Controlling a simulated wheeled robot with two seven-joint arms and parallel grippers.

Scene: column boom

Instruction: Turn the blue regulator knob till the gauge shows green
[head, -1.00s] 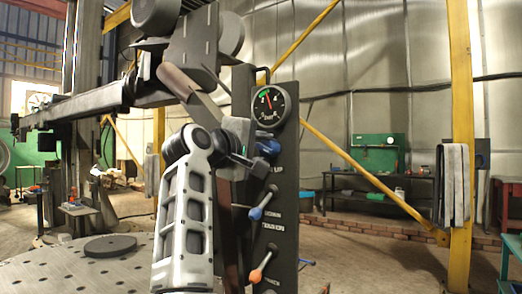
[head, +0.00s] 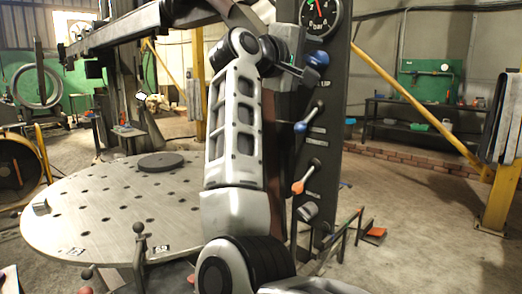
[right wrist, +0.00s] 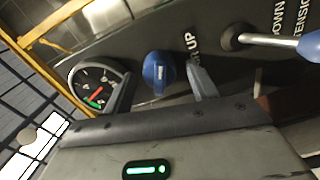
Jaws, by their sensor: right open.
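The blue regulator knob (head: 317,58) is on the dark upright panel, just below the round gauge (head: 320,14), whose top is cut off in the head view. In the right wrist view, the blue knob (right wrist: 158,68) sits between the two spread fingers of my right gripper (right wrist: 163,88). I cannot tell whether they touch it. The gauge (right wrist: 98,84) there shows a red needle pointing close to the green band; I cannot tell if it is inside it. In the head view my right gripper (head: 303,70) is at the knob, partly hidden by its wrist. My left gripper is out of view.
Below the knob, the panel carries a blue-tipped lever (head: 302,126) and an orange-tipped lever (head: 300,186). A round perforated table (head: 110,215) with a dark disc (head: 161,161) stands to the left. Floor to the right is open, up to a yellow post (head: 500,195).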

